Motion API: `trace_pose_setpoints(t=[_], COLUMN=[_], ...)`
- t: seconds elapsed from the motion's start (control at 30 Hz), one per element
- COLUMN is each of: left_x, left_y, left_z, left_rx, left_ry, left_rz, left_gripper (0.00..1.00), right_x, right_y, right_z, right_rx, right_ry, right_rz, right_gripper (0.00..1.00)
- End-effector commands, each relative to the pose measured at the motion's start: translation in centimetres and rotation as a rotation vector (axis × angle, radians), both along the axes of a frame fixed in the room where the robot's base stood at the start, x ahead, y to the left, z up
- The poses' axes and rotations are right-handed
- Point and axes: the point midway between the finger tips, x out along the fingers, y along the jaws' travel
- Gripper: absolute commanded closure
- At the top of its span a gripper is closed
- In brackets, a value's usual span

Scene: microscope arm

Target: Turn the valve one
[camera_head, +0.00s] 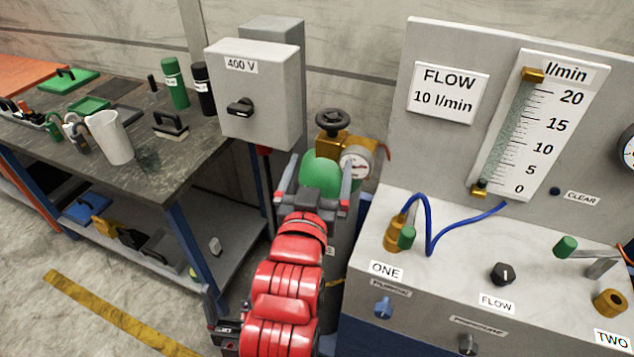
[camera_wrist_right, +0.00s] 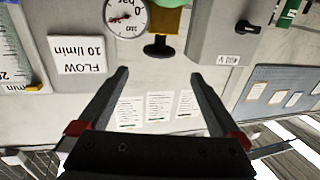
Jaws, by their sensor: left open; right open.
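Valve one is a brass fitting (camera_head: 392,236) with a green handle (camera_head: 407,238). It stands on the grey panel behind the label ONE, with a blue hose (camera_head: 428,235) by it. My right gripper (camera_head: 315,182) is open, its fingers spread in front of the green gas cylinder (camera_head: 320,172), left of valve one and apart from it. In the right wrist view the open fingers (camera_wrist_right: 160,100) have nothing between them; that picture is upside down and valve one is out of it. My left gripper (camera_head: 226,335) shows only partly at the bottom, beside the red arm.
A brass regulator with a black handwheel (camera_head: 333,122) and gauge (camera_head: 355,163) tops the cylinder. The 400 V box (camera_head: 255,95) hangs left of it. The FLOW knob (camera_head: 502,273) and valve two's green handle (camera_head: 565,246) are farther right. A cluttered workbench (camera_head: 60,150) stands left.

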Motion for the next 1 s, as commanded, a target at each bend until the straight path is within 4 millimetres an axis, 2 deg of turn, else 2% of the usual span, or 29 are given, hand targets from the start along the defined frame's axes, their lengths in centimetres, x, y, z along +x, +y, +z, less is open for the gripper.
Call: trace_pose_setpoints(t=[0.1,0.5,1.0], left_x=[0.0,0.0,0.0], left_y=[0.0,0.0,0.0], left_z=[1.7,5.3,5.6], left_rx=[0.000,0.000,0.000], left_ry=[0.000,0.000,0.000], left_rz=[0.000,0.000,0.000], left_gripper=[0.22,0.22,0.22], right_x=[-0.5,-2.3,-2.7], right_y=[0.1,0.2,0.3], right_z=[0.4,0.4,0.1], right_rx=[0.010,0.009,0.001], right_ry=[0.002,0.000,-0.002], right_rz=[-0.001,-0.002,0.000], right_gripper=[0.00,0.00,0.00])
